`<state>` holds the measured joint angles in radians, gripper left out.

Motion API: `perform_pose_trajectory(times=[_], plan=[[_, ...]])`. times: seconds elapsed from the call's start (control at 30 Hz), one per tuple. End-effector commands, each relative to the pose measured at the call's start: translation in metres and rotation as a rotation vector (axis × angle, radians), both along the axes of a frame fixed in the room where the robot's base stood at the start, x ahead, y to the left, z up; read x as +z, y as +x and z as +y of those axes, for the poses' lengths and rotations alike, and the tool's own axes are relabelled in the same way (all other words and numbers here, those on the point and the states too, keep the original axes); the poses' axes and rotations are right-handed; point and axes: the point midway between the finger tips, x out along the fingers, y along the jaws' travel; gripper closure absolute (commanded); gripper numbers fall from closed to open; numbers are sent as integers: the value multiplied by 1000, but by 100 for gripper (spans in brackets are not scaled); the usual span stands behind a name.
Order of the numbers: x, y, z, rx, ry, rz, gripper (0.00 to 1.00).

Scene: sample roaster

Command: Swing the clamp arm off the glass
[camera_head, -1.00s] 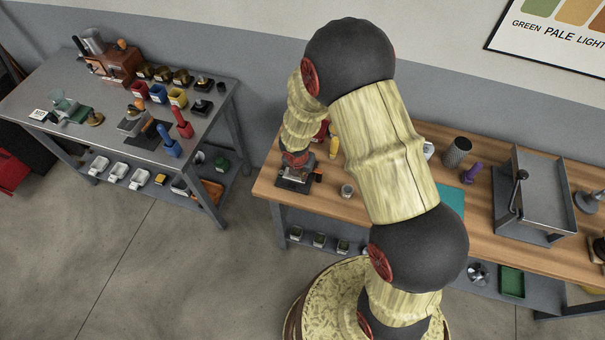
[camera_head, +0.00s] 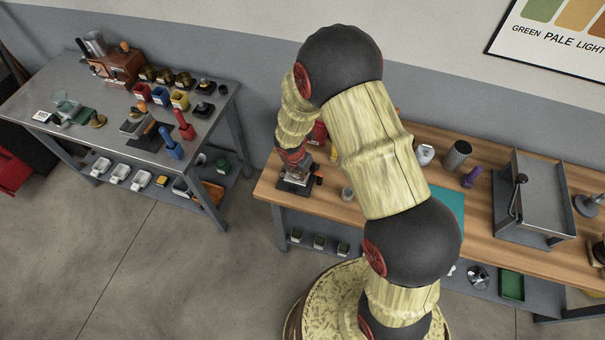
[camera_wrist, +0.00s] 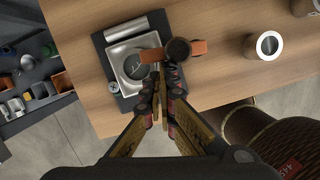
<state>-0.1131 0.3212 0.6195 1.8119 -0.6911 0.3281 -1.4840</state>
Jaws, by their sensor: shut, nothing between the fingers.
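The clamp device is a dark plate with a silver square frame (camera_wrist: 116,58) around a round glass (camera_wrist: 136,68), seen in the wrist view. The orange clamp arm (camera_wrist: 198,48) lies across a dark round knob (camera_wrist: 179,48). In the head view the device (camera_head: 296,184) sits at the wooden bench's left end, partly hidden by my gripper.
A metal cup (camera_wrist: 265,46) stands right of the device on the wooden bench (camera_wrist: 223,78). A silver bar (camera_wrist: 125,28) lies along the device's far side. In the head view, a metal table (camera_head: 55,85) stands at left, with floor between it and the bench.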

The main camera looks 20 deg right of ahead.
Motion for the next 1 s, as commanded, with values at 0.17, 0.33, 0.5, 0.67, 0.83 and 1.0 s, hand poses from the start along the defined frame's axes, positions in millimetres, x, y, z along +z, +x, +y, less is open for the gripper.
perform_pose_trajectory(times=[0.17,0.33,0.5,0.67,0.83,1.0], plan=[[1,10,-2,-137,1,-1,100],[1,19,-6,-299,0,-1,100],[0,28,-12,-462,0,0,100],[0,35,-19,-608,0,-1,100],[-1,41,-26,-751,1,0,100],[-2,46,-34,-889,0,0,100]])
